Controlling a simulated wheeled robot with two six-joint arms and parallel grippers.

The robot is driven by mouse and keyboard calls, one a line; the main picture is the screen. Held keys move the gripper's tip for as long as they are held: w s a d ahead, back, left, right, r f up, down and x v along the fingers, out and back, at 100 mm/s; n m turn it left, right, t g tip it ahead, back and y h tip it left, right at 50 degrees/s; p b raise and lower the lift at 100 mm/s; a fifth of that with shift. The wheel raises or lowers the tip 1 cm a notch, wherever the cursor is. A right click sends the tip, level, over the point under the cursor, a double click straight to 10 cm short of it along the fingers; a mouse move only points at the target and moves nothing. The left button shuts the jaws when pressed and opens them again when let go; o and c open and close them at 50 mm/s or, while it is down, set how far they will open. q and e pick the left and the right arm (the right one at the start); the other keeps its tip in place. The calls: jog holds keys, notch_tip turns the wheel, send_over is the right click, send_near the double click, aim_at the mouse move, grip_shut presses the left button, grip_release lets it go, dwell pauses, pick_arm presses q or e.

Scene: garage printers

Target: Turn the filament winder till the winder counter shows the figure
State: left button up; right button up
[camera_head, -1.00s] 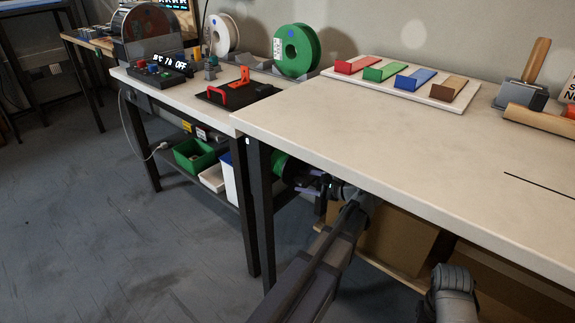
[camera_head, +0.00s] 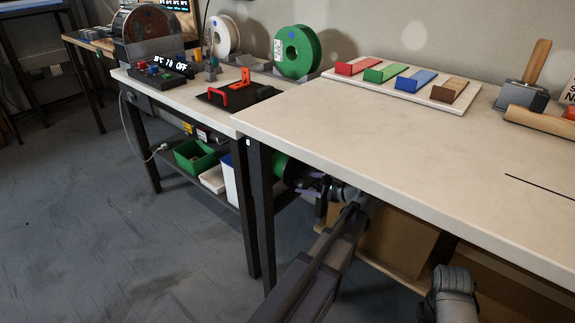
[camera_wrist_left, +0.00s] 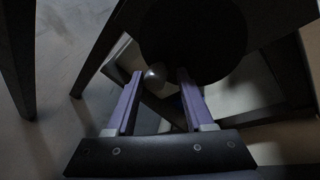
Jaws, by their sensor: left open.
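A green disc (camera_head: 281,166), which looks like a spool or winder wheel, shows partly in the shade under the front table. My left gripper (camera_head: 312,190) is beside it, below the tabletop. In the left wrist view my left gripper (camera_wrist_left: 160,74) is open, with its two purple fingers apart. A pale rounded knob (camera_wrist_left: 155,76) shows between the fingertips; I cannot tell whether they touch it. A large dark disc (camera_wrist_left: 195,38) fills the top behind it. I see no readable winder counter. My right gripper is out of view.
The front table (camera_head: 400,145) and its leg (camera_head: 262,215) stand close to my left arm. A cardboard box (camera_head: 400,243) is under the table. The floor at left is clear.

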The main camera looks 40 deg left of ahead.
pick_arm(q)
jog(key=shift+d+f, duration=0.1)
jog(key=shift+d, duration=0.3)
jog(key=shift+s+d, duration=0.2)
jog(key=shift+d, duration=2.05)
jog(key=o, duration=0.6)
jog(key=shift+c, duration=0.2)
jog(key=p+v, duration=0.2)
jog(key=v, duration=0.6)
jog(key=shift+p, duration=0.35)
jog(key=shift+s, duration=0.1)
